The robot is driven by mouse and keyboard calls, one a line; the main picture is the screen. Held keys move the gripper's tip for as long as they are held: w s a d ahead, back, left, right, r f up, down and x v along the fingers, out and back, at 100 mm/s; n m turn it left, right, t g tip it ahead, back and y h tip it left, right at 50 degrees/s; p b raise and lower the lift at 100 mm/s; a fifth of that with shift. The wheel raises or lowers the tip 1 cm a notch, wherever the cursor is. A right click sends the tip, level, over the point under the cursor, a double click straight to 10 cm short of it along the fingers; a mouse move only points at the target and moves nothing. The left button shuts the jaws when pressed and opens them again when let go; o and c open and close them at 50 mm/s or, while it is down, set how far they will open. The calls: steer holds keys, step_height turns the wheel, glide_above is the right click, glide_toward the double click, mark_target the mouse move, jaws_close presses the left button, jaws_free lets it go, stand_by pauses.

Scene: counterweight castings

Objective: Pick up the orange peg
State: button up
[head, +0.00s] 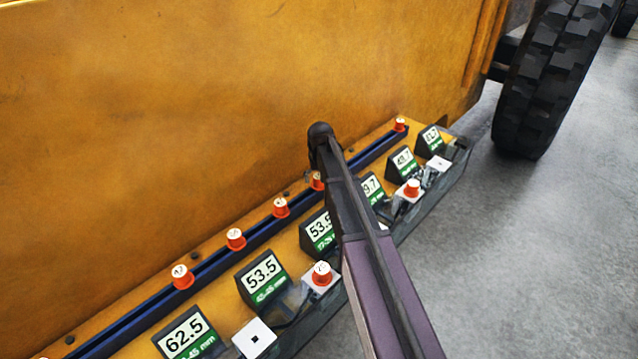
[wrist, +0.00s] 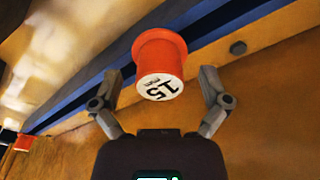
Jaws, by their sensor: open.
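In the wrist view an orange peg (wrist: 160,58) with a white end face marked "15" and a wider orange flange stands out from the dark blue rail. My gripper (wrist: 161,74) is open, with one finger on each side of the peg and a visible gap on both sides. In the head view several orange pegs with white tops stand along the rail, one of them (head: 280,207) just left of my arm. Another peg (head: 316,181) is partly hidden by my arm. My gripper's fingers are not clear in the head view.
Black stands with number displays (head: 263,278) line the ledge in front of the rail. White blocks (head: 254,338) sit beside them, two carrying orange pegs (head: 322,273), (head: 412,187). A large yellow casting (head: 200,110) rises behind. A tyre (head: 548,80) and open grey floor (head: 540,250) lie to the right.

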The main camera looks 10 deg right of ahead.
steer(key=shift+c, duration=0.2)
steer(key=c, duration=1.2)
steer(key=shift+r, duration=0.15)
step_height(320, 180, up, 10)
steer(key=p, duration=1)
steer(key=shift+f, duration=0.3)
steer(key=shift+f+b, duration=0.35)
steer(key=shift+b, duration=0.1)
